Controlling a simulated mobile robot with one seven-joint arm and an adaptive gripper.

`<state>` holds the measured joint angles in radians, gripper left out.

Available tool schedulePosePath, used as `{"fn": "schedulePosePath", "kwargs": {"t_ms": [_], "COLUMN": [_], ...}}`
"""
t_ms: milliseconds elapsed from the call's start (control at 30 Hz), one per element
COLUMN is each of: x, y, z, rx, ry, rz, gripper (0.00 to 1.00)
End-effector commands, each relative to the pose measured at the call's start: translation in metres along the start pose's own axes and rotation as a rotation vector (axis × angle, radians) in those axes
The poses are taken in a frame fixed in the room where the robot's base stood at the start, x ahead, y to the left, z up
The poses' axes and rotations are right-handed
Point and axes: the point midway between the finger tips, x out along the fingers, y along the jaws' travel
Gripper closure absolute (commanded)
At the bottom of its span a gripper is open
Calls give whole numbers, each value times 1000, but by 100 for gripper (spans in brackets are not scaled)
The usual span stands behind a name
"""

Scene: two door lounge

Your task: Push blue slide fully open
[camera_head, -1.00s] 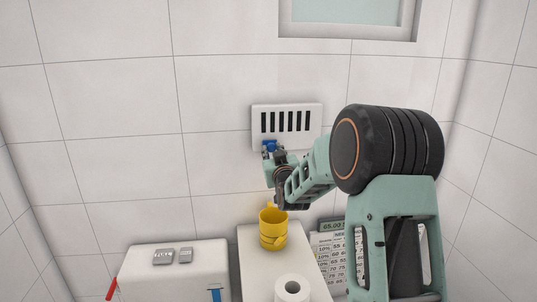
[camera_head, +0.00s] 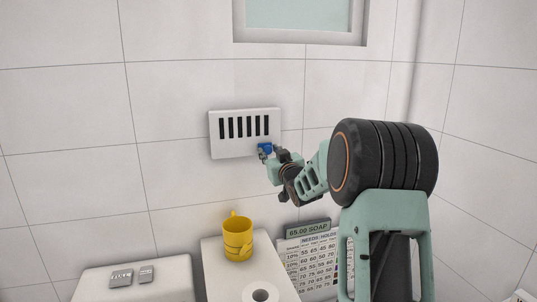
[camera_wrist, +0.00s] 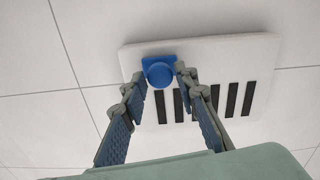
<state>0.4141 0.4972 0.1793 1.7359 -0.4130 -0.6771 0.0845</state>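The blue slide (camera_head: 264,149) is a small plate with a round knob, at the lower right of a white slotted vent panel (camera_head: 217,148) on the tiled wall. In the wrist view the slide (camera_wrist: 160,73) shows near the left end of the panel (camera_wrist: 204,50). My gripper (camera_head: 268,155) is at the slide. In the wrist view its two fingers (camera_wrist: 160,80) close in on both sides of the knob, with little or no gap. The exact contact is hard to see. The dark slots beside the slide are uncovered.
A framed window (camera_head: 300,14) is above.

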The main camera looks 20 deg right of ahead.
Motion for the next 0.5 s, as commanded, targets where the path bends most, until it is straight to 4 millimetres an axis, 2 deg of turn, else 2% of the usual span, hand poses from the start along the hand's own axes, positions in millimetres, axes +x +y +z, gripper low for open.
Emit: {"fn": "schedulePosePath", "kwargs": {"t_ms": [100, 367, 500], "x": [0, -1, -8], "y": [0, -1, 0], "z": [0, 1, 0], "rx": [0, 0, 0], "ry": [0, -1, -1], "rz": [0, -1, 0], "gripper": [60, 60, 60]}}
